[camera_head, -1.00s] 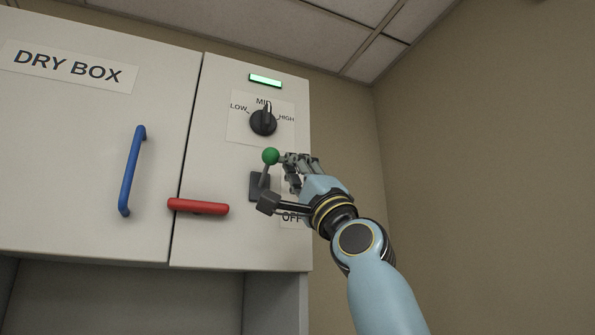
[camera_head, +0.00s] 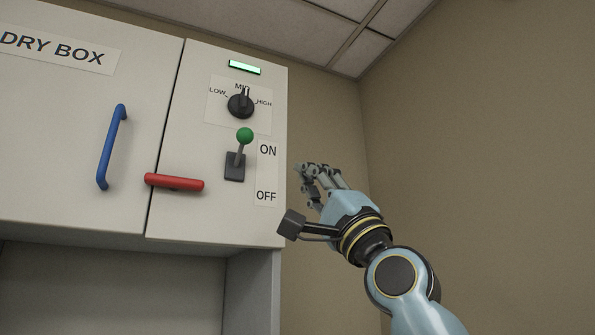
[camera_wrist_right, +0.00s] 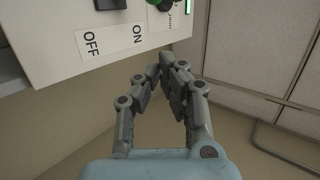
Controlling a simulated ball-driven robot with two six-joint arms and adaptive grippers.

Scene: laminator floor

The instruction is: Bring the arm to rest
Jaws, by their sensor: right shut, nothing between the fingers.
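My right gripper (camera_head: 306,174) is shut and empty, in the air just right of the cabinet's front panel in the head view. In the right wrist view its fingertips (camera_wrist_right: 165,68) come together with nothing between them. The lever with the green ball (camera_head: 244,136) stands up beside the ON label, apart from my fingers. My left gripper is not in view.
The DRY BOX cabinet (camera_head: 60,140) has a blue handle (camera_head: 111,147), a red handle (camera_head: 174,182) and a dial (camera_head: 241,104) pointing at about MID. A green light (camera_head: 244,67) is lit above the dial. The space by the beige wall (camera_head: 480,150) at right is clear.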

